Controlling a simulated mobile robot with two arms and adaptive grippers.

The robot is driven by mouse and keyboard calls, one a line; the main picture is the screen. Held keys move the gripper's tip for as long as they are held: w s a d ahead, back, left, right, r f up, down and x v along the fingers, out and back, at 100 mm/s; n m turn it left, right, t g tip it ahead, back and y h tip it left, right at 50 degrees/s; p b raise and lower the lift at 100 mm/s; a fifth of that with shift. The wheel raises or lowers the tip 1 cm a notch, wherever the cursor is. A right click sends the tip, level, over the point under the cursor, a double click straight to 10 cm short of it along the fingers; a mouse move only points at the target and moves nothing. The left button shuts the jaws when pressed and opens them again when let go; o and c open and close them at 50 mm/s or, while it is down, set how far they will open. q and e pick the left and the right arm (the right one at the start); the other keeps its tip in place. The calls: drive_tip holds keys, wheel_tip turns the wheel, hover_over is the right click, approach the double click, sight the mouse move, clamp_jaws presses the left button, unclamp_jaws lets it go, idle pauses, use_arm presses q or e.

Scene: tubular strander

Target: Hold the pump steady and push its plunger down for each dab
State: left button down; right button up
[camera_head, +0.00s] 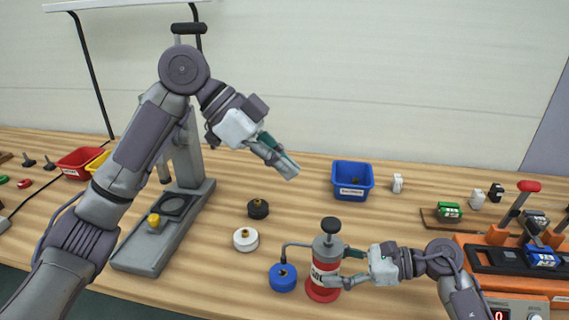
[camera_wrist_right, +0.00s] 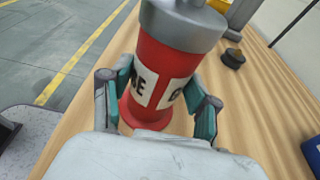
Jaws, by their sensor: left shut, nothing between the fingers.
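The pump (camera_head: 327,258) stands upright on the table, with a red body, grey top and black plunger knob (camera_head: 331,225) raised on top. Its thin spout reaches left to above a blue round pot (camera_head: 283,279). My right gripper (camera_head: 328,280) is shut on the pump's red body from the right. The right wrist view shows the fingers (camera_wrist_right: 158,90) on both sides of the lettered label, with the plunger out of frame. My left gripper (camera_head: 290,170) is shut and empty, in the air above and left of the pump, apart from the knob.
A white pot (camera_head: 246,239) and a black pot (camera_head: 258,208) stand left of the pump. A blue bin (camera_head: 352,181) is behind it. A grey press stand (camera_head: 150,245) is at left. An orange machine (camera_head: 500,262) is at right.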

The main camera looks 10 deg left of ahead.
drive_tip(key=o, duration=0.5)
drive_tip(key=shift+d, duration=0.1)
